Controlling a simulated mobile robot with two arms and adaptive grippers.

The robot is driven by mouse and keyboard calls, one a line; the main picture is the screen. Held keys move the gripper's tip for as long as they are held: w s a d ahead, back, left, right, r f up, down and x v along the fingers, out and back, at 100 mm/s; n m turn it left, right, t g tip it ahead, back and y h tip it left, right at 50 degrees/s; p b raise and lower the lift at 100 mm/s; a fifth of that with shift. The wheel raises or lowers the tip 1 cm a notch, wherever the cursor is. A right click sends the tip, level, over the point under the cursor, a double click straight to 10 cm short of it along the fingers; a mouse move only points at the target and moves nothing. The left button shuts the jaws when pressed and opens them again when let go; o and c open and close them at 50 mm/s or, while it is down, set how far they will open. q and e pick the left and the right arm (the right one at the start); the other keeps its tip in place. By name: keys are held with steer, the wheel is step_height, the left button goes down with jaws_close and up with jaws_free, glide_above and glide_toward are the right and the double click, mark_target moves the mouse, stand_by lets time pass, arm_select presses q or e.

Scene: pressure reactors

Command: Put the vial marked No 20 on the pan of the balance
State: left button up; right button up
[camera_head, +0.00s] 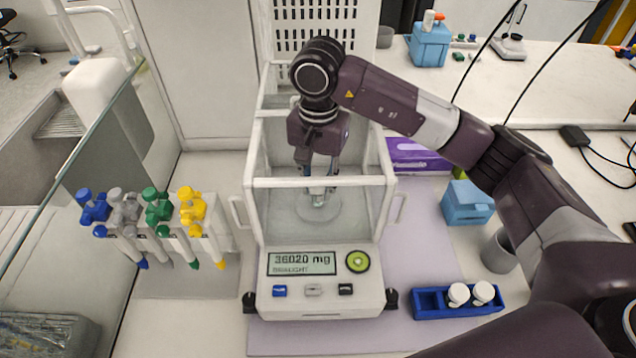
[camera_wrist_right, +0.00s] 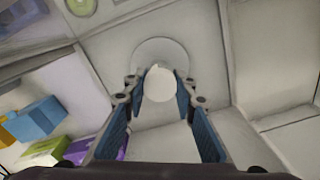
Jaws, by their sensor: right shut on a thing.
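My right gripper (camera_head: 320,180) reaches down from above into the balance's glass chamber. It is shut on a small vial (camera_head: 317,194), whose round white cap (camera_wrist_right: 159,85) shows between the blue finger pads in the right wrist view. The vial is upright at the round pan (camera_head: 316,210), which also shows in the wrist view (camera_wrist_right: 163,48). The vial's label is hidden, so I cannot read its number. The balance (camera_head: 320,288) has a lit display (camera_head: 301,263) that seems to read 36020 mg. My left gripper is out of view.
A blue rack (camera_head: 428,305) with two white-capped vials stands right of the balance. Pipettes (camera_head: 157,215) hang on a stand at left. A light-blue box (camera_head: 466,203), grey cup (camera_head: 498,250) and purple box (camera_head: 413,153) are at right. Glass walls surround my right gripper closely.

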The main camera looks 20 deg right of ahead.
steer(key=shift+f, duration=0.15)
steer(key=o, duration=1)
step_height(320, 180, up, 24)
steer(key=p, duration=1.2)
